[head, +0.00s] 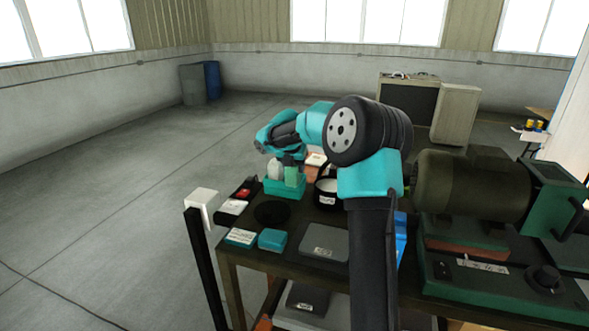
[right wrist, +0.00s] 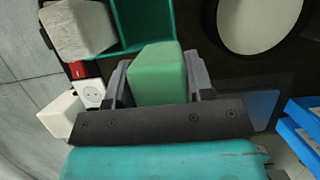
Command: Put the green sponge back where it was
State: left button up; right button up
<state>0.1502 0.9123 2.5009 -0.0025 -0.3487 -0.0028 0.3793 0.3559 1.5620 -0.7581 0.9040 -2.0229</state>
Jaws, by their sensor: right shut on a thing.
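The green sponge (head: 292,175) is a light green block between the fingers of my right gripper (right wrist: 157,64). In the right wrist view the sponge (right wrist: 155,78) fills the space between the two fingers, which are shut on it. A teal tray (head: 285,188) with raised walls lies beneath or just behind it. In the right wrist view the sponge overlaps the tray's (right wrist: 113,32) near edge, and a bare compartment shows beyond it. I cannot tell whether the sponge touches the tray. A pale grey block (right wrist: 79,30) sits at the tray's left part. My left gripper is not in view.
A black pot with a white rim (head: 327,190) stands close right of the tray. A dark round disc (head: 272,213), a teal box (head: 272,239) and a grey box (head: 323,242) lie nearer. A large motor machine (head: 470,190) fills the right. A white-topped post (head: 202,197) stands left.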

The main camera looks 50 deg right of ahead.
jog(key=w+d, duration=0.3)
jog(key=d, duration=0.1)
jog(key=shift+w+d+f, duration=0.15)
jog(key=shift+w+f, duration=0.05)
jog(key=shift+w, duration=0.2)
jog(key=shift+a+x, duration=0.2)
jog(key=shift+x, duration=0.7)
jog(key=shift+a+x, duration=0.2)
jog(key=shift+x, duration=0.7)
jog(key=shift+s+f, duration=0.15)
jog(key=shift+f, duration=0.15)
jog(key=o, duration=0.6)
jog(key=v, duration=1.2)
jog(key=shift+r, duration=0.2)
